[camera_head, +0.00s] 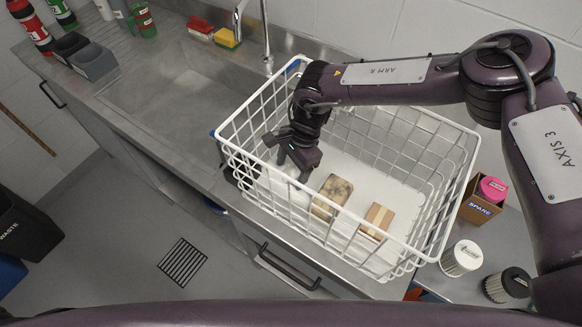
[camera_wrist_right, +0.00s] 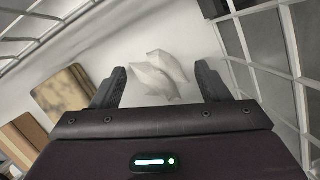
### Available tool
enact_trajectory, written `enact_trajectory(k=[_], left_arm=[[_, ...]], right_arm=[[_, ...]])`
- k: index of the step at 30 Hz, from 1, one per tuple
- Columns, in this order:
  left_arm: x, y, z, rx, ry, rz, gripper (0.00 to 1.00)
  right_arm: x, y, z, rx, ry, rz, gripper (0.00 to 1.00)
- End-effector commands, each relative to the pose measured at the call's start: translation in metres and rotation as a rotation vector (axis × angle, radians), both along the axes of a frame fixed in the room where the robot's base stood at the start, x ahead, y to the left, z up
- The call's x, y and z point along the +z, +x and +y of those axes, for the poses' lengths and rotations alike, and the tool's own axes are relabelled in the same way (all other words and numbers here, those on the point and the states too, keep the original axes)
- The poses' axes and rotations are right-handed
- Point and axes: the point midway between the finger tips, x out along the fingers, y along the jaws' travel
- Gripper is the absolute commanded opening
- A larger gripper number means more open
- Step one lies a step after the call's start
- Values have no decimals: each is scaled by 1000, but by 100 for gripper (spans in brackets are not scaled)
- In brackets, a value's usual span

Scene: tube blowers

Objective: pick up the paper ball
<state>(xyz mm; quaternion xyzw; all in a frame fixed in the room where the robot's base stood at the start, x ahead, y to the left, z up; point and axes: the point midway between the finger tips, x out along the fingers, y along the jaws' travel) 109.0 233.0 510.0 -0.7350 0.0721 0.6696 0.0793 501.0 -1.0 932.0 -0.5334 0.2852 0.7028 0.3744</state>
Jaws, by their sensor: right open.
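The paper ball is a white crumpled piece (camera_wrist_right: 160,72) in the right wrist view, lying on the pale floor of the white wire basket (camera_head: 452,213). My right gripper (camera_head: 291,160) is inside the basket, pointing down, open and empty. In the right wrist view its two dark fingers (camera_wrist_right: 160,84) are spread, with the paper ball between and just beyond their tips. Neither finger clearly touches it. In the head view I cannot make out the paper ball; the gripper seems to cover it. My left gripper is not in view.
Two blocks lie in the basket beside the gripper: a mottled one (camera_head: 332,196) and a tan one (camera_head: 377,220). Basket wires surround the arm. A cardboard box (camera_head: 480,207) and filter cylinders (camera_head: 461,258) stand to the right. A sink (camera_head: 195,88) is at left.

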Motion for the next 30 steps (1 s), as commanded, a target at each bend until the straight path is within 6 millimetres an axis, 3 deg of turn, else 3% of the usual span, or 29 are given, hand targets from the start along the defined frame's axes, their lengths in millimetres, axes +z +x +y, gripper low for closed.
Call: enact_trajectory(k=[8,19,30], left_arm=[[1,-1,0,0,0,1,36],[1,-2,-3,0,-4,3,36],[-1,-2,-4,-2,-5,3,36]], right_arm=[[-6,0,1,-1,1,-1,69],[-5,0,1,-1,1,-1,23],[-1,0,1,-1,1,-1,22]])
